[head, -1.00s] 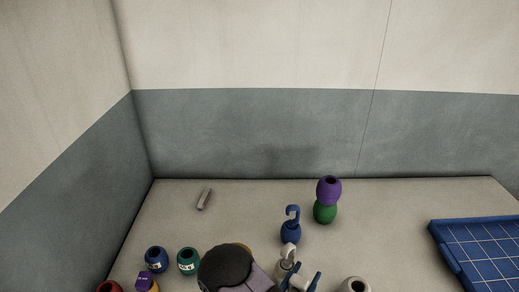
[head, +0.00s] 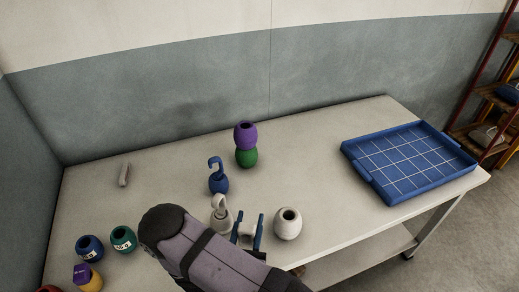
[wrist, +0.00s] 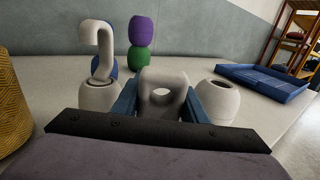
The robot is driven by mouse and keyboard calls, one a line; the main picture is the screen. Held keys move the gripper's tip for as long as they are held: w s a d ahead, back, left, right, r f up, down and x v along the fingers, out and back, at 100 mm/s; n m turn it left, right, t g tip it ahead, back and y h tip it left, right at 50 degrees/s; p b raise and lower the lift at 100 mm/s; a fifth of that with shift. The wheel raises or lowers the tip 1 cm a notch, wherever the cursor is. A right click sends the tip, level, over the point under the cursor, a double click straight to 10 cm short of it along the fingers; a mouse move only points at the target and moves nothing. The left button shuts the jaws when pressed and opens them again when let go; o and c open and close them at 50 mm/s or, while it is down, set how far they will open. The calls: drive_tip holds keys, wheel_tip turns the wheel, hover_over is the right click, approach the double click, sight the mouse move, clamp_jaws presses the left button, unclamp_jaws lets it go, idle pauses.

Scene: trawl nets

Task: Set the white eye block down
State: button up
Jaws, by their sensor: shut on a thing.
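The white eye block (head: 247,234) is between the blue fingers of my gripper (head: 249,231). In the wrist view the white eye block (wrist: 163,93) shows its loop upright, with a blue finger on each side. My gripper is shut on it. Its lower part is hidden behind my gripper, so I cannot tell whether it touches the table. A white hook piece (head: 221,216) stands close to the left of my gripper. A round white piece with a dark hole (head: 288,225) stands to the right.
A blue hook piece (head: 217,183) and a purple piece (head: 245,134) on a green one (head: 246,157) stand behind. A gridded blue tray (head: 384,193) lies at right. Several coloured pieces stand at left. A yellow woven thing (wrist: 12,112) is at the wrist view's left. Table between pieces and tray is clear.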

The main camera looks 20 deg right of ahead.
drive_tip(key=w+d+r+m+g+h+p, duration=0.3)
drive_tip(key=w+d+r+m+h, duration=0.15)
drive_tip(key=w+d+r, duration=0.75)
drive_tip(key=w+d+f+m+g+h+b, duration=0.1)
drive_tip(key=w+d+f+g+b, duration=0.1)
drive_tip(key=w+d+b, duration=0.2)
drive_tip(key=w+d+f+m+g+h+b, duration=0.2)
drive_tip(key=w+d+f+g+b, duration=0.1)
drive_tip(key=d+b, duration=0.7)
drive_tip(key=shift+w+d+f+g+b, duration=0.15)
drive_tip(key=shift+w+f+g+b, duration=0.2)
drive_tip(key=shift+w+b, duration=0.85)
drive_tip(key=shift+s+f, duration=0.2)
drive_tip(key=shift+f, duration=2.3)
drive_tip(key=shift+s+f, duration=0.15)
drive_tip(key=shift+f, duration=2.35)
